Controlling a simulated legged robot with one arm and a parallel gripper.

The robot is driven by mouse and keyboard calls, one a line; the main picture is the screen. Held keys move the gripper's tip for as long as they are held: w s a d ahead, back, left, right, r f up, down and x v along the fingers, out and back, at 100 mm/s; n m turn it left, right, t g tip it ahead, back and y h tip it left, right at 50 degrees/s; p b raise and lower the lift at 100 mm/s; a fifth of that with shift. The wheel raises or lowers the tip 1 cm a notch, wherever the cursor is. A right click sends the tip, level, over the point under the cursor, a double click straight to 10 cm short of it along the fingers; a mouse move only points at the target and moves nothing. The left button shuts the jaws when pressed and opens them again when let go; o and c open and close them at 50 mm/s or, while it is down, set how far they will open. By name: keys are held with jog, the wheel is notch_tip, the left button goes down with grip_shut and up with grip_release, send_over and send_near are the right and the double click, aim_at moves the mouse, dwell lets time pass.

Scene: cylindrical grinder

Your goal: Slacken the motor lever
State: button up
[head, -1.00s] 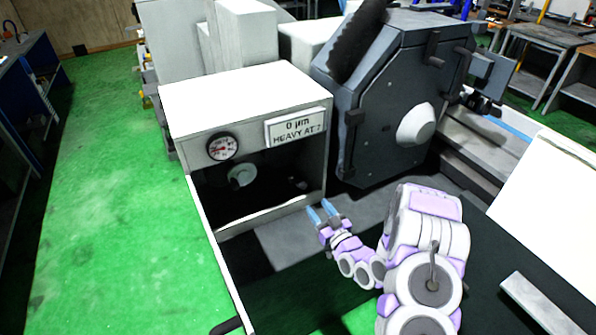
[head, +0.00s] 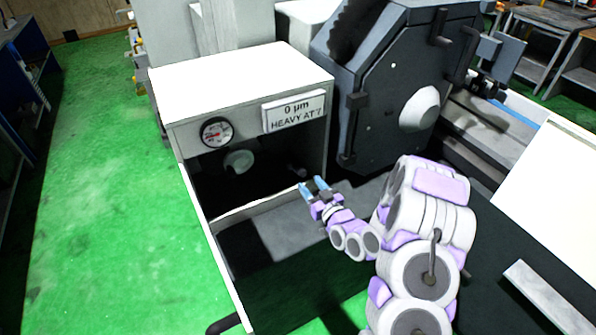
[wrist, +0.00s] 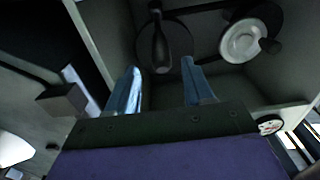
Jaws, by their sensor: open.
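A dark lever with a thick handle (wrist: 160,50) shows inside the open cabinet in the wrist view, in front of a dark round disc. I take it to be the motor lever. In the head view a small dark knob-like end (head: 299,171) shows low at the right of the cabinet opening; it may be the same lever. My gripper (head: 314,186) is at the front right of that opening. In the wrist view its two blue fingers (wrist: 161,84) are open, with the handle's end between their tips in the picture. Nothing is held; contact cannot be told.
A pale pulley wheel (head: 238,161) sits deeper in the cabinet (head: 240,85) and shows in the wrist view (wrist: 243,40).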

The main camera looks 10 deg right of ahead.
aim_at(298, 168)
jog(key=b+x, duration=0.1)
jog(key=x, duration=0.8)
grip_shut()
dwell(0.4)
jog(key=shift+f, duration=0.1)
